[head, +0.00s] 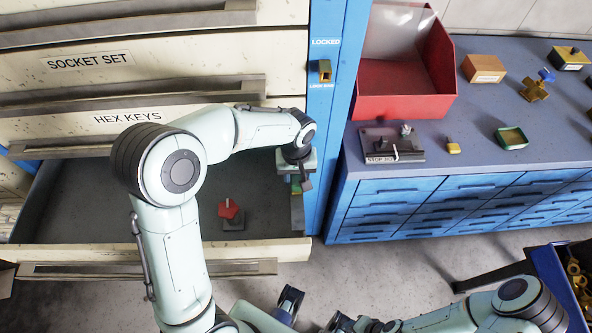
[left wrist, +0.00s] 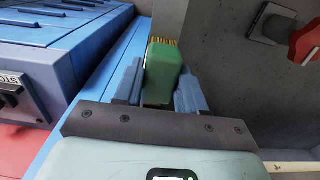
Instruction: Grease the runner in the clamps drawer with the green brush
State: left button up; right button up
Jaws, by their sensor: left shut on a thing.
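The green brush (left wrist: 163,75) is held upright between the fingers of my left gripper (left wrist: 160,90) in the left wrist view, its yellow bristles facing away from the gripper. In the head view my left gripper (head: 299,182) is at the right side of the open drawer (head: 75,205), and only a small part of the brush shows. This drawer is below the one labelled HEX KEYS; its own label does not show. A narrow grey strip (head: 297,215) beside the gripper may be the runner. Bristle contact cannot be told.
A red-knobbed clamp (head: 229,210) lies in the drawer. The blue cabinet post carries a yellow lock (head: 324,71). On the blue bench stand a red bin (head: 405,105), a metal plate fixture (head: 378,143), a green tin (head: 511,138) and small blocks. A blue bin (head: 550,275) is at lower right.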

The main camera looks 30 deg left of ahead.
pick_arm(q)
jog(key=shift+s+d, duration=0.25)
jog(key=shift+s, duration=0.2)
jog(key=shift+s+d+b, duration=0.4)
jog(key=shift+s+d, duration=0.1)
jog(key=shift+s, duration=0.3)
jog(key=shift+s+d+b, duration=0.4)
jog(key=shift+s+d, duration=0.05)
jog(key=shift+s, duration=0.3)
jog(key=shift+s+d, duration=0.1)
jog(key=shift+s+d+f+b, duration=0.1)
jog(key=shift+s+d+b, duration=0.3)
jog(key=shift+s, duration=0.4)
jog(key=shift+s+d+b, duration=0.2)
jog(key=shift+s+d, duration=0.3)
jog(key=shift+s, duration=0.25)
jog(key=shift+w+a+p, duration=0.35)
jog(key=shift+w+a, duration=0.25)
jog(key=shift+w, duration=0.35)
jog(key=shift+w+a+p, duration=0.3)
jog(key=shift+w+a, duration=0.25)
jog(key=shift+w, duration=0.4)
jog(key=shift+w+a, duration=0.1)
